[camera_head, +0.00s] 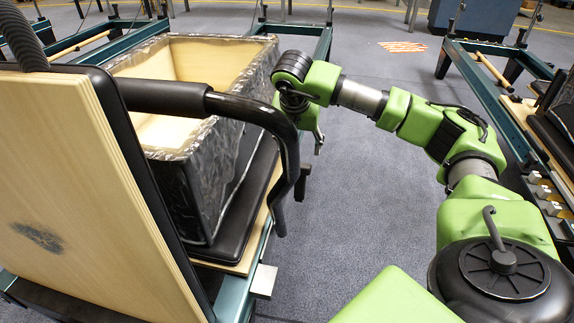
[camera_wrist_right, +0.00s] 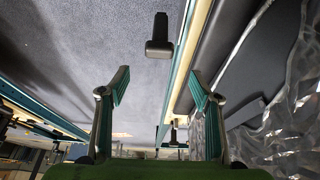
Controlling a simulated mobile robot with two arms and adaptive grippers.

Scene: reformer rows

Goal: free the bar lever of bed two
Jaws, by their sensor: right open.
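Bed two seems to be the near reformer, with a teal frame (camera_head: 236,292), at the left of the head view. A curved black padded bar (camera_head: 240,108) crosses its near end. A small black handle (camera_head: 302,183), perhaps the bar lever, sits by the frame's right side. In the right wrist view a black handle with a wide end (camera_wrist_right: 159,47) lies beyond my fingertips, perhaps the same part. My right gripper (camera_wrist_right: 158,84) is open and empty, its fingers apart below that handle in the picture. In the head view the right gripper (camera_head: 318,138) is small beside the bed. My left gripper is out of view.
A wooden box (camera_head: 205,56) wrapped in shiny dark film stands on the bed. A pale upright board (camera_head: 85,170) fills the near left. Another reformer (camera_head: 490,75) stands at right. Open carpet (camera_head: 345,215) lies between the rows.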

